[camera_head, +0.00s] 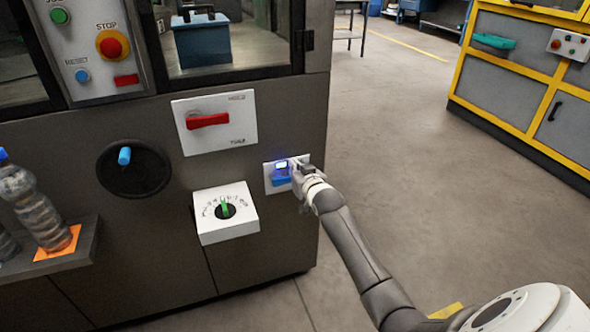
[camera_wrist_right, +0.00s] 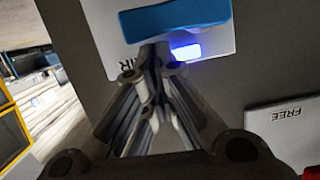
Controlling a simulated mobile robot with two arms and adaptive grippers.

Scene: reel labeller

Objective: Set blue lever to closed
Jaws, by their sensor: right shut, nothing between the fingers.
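The blue lever (camera_head: 281,179) sits on a small white plate on the dark machine front, near its right edge. A lit blue-white indicator (camera_head: 281,164) is just above it. My right gripper (camera_head: 297,170) is at the right side of this plate. In the right wrist view the blue lever (camera_wrist_right: 175,17) crosses the top, the lit indicator (camera_wrist_right: 186,52) is beside the fingertips, and part of a printed label shows. There the right gripper (camera_wrist_right: 155,62) is shut and empty, its tips close to the lever; I cannot tell whether they touch. My left gripper is not in view.
A red lever (camera_head: 207,121) on a white plate is above left. A white box with a green knob (camera_head: 225,207) is below left. A black dial with a blue knob (camera_head: 125,156) and a shelf with bottles (camera_head: 32,205) are further left. Open floor lies right.

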